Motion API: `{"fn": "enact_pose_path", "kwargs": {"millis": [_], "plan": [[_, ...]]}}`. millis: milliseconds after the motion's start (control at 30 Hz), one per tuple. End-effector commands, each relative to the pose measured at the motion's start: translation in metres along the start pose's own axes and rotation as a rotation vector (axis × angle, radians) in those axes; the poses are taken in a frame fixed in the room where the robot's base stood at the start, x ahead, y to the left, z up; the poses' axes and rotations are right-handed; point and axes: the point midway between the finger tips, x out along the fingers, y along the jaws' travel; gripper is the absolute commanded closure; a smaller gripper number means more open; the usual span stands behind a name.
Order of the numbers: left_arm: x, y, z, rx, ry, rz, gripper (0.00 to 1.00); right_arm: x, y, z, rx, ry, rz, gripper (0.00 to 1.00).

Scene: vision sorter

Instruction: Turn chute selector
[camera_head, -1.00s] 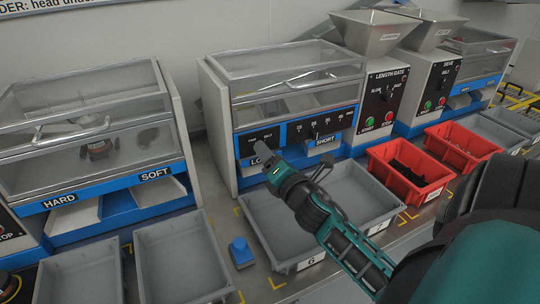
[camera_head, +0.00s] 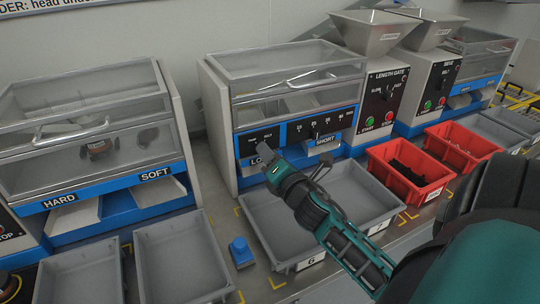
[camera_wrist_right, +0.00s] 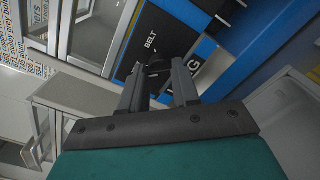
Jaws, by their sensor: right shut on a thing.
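The chute selector is a small dark knob (camera_wrist_right: 158,63) on the black front panel (camera_head: 327,127) of the middle machine, next to the word BELT. In the head view my gripper hides it. My right gripper (camera_head: 267,151) reaches up to the left end of this panel. In the right wrist view its two fingers (camera_wrist_right: 159,82) stand on either side of the knob, shut on it. The LONG label below is partly covered by the gripper. The knob's exact pointing direction is hard to tell. My left gripper is not in view.
A grey bin (camera_head: 252,226) lies under my right arm. A red bin (camera_head: 376,158) with dark items stands to its right. A blue block (camera_head: 241,250) sits on the table left of the grey bin. The LENGTH GATE control box (camera_head: 383,100) stands right of the panel.

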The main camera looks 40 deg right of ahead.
Motion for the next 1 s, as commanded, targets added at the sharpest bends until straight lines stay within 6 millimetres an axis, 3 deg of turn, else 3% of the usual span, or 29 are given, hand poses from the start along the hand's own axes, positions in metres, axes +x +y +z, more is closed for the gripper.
{"fn": "enact_pose_path", "kwargs": {"millis": [367, 1000], "plan": [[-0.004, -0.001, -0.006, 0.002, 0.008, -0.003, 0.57, 0.0, 0.0, 0.001, 0.114, 0.0, -0.002, 1.0], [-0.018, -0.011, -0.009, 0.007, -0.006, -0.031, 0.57, 0.0, -0.001, 0.0, 0.692, 0.0, -0.002, 1.0]]}}
